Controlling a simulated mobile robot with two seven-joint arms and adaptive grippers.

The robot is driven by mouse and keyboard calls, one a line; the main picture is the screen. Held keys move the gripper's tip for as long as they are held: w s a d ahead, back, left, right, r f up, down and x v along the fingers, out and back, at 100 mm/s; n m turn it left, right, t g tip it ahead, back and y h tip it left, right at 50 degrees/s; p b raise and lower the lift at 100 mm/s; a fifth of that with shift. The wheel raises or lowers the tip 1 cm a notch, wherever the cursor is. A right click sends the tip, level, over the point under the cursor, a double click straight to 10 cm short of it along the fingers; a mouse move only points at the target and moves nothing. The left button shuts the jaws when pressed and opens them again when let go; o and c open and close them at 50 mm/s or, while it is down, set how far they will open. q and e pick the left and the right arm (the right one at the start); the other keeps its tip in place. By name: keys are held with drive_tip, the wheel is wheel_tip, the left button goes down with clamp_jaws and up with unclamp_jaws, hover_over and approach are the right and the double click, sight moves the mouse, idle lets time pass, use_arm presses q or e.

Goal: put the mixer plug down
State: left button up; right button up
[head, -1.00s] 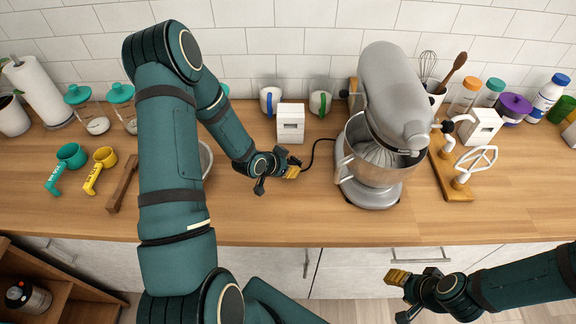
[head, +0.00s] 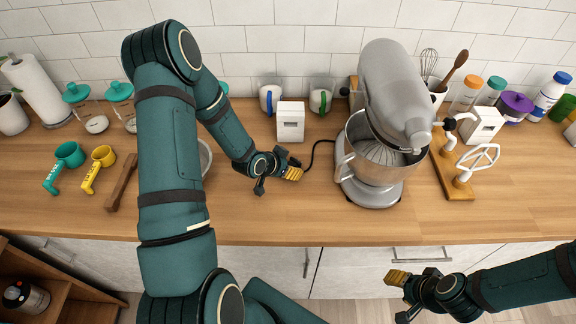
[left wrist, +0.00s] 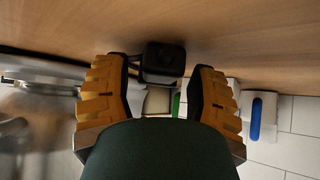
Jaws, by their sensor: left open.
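The mixer plug is a small black block (left wrist: 163,62) in the left wrist view. It sits between the two spread fingers of my left gripper (left wrist: 160,78), against the wooden counter surface, with gaps beside it. In the head view my left gripper (head: 290,170) is low over the counter, left of the mixer, and hides the plug. A black cord (head: 319,147) runs from there to the silver stand mixer (head: 392,95). My right gripper (head: 402,294) is open and empty in front of the counter, below its edge.
A white box with a slot (head: 291,123) stands just behind my left gripper. A wooden stand with white mixer attachments (head: 455,175) is right of the mixer. The front counter is clear (head: 290,220).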

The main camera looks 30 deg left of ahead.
use_arm(q)
drive_tip(key=p+v, duration=0.1)
drive_tip(key=v, duration=1.1)
drive_tip(key=shift+r, duration=0.45)
use_arm(e)
drive_tip(key=shift+r, duration=0.85)
use_arm(q)
drive_tip(key=shift+s, duration=0.1)
use_arm(e)
drive_tip(key=shift+s, duration=0.15)
